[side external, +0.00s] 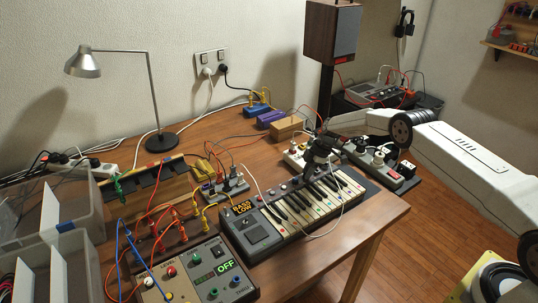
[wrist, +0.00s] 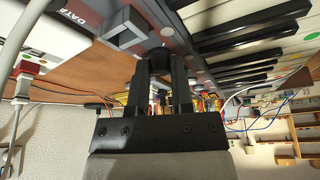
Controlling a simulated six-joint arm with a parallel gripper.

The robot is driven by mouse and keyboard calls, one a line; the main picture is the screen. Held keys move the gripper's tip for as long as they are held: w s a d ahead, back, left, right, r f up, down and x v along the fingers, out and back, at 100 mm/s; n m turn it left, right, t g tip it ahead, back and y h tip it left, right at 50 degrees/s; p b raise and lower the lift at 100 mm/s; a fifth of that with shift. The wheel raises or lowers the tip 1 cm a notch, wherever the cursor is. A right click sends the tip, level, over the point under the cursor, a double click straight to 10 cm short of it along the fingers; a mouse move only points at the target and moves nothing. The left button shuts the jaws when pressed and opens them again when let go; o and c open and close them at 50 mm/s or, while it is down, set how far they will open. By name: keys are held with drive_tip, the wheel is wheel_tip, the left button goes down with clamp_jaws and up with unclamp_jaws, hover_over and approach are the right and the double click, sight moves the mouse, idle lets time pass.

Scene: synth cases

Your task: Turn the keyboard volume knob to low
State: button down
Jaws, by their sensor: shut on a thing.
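The keyboard (side external: 262,222) lies at the front right of the wooden table, with cream and black keys, small coloured dots and a yellow "BASS LOW" label on its left end. In the wrist view its keys (wrist: 230,45) fill the upper right. My gripper (side external: 316,163) is over the keyboard's back panel. In the wrist view my gripper (wrist: 160,85) is shut on a dark round knob (wrist: 158,57). The fingers hide the knob in the side view, and I cannot read its setting or a pointer mark.
A grey control box (side external: 205,278) with a green "OFF" display stands at the front. Power strips (side external: 385,172) are right of the keyboard. A white cable crosses the keys. A lamp (side external: 163,140), a clear bin (side external: 60,228) and many loose wires crowd the left and back.

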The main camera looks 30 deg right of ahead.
drive_tip(key=shift+d+f+n+g, duration=0.1)
drive_tip(key=shift+n+g, duration=0.3)
drive_tip(key=shift+n, duration=1.3)
drive_tip(key=c, duration=0.5)
unclamp_jaws()
drive_tip(key=shift+w+r, duration=0.1)
drive_tip(key=shift+r, duration=0.15)
drive_tip(key=shift+v, duration=3.7)
drive_tip(key=shift+w+d, duration=0.1)
drive_tip(key=shift+d, duration=0.1)
drive_tip(key=shift+c, duration=0.2)
